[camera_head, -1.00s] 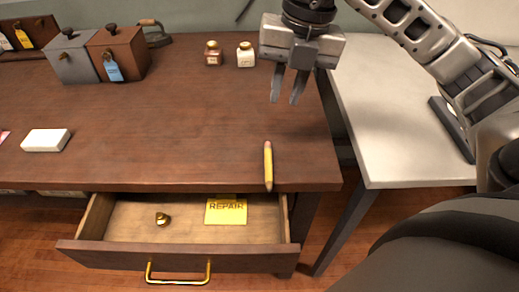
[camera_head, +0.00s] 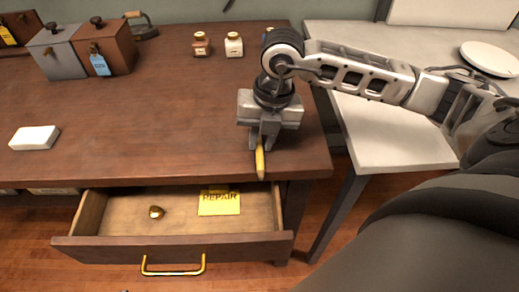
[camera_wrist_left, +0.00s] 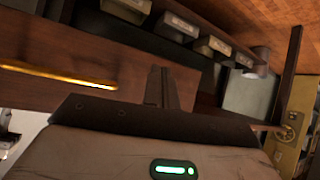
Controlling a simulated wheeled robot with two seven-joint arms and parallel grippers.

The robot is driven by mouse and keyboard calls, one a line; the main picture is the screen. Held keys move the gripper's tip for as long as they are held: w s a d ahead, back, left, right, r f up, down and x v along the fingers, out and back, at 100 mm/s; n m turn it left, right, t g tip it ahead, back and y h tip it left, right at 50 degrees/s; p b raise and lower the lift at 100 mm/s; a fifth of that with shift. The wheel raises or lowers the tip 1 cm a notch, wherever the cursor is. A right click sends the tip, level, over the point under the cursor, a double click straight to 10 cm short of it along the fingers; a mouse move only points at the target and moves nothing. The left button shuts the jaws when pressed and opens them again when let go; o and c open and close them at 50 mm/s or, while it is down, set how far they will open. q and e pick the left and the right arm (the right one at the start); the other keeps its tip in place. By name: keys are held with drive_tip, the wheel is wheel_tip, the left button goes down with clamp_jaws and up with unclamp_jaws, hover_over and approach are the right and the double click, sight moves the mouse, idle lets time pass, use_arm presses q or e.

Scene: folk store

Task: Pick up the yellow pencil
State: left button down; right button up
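The yellow pencil (camera_head: 260,162) lies at the front right edge of the brown wooden table, pointing towards the front. My right gripper (camera_head: 261,145) is lowered over its far part, with a finger on either side of it. I cannot tell whether the fingers touch the pencil or leave a gap. The far end of the pencil is hidden by the gripper. My left gripper (camera_wrist_left: 163,88) shows only in the left wrist view, with its dark fingers together and nothing visible between them.
Below the tabletop an open drawer (camera_head: 170,250) holds a yellow REPAIR card (camera_head: 219,203) and a small brass piece (camera_head: 156,212). A pale table (camera_head: 390,140) is at right.

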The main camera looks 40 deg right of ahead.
drive_tip(key=shift+f, duration=0.3)
clamp_jaws()
drive_tip(key=shift+r, duration=0.2)
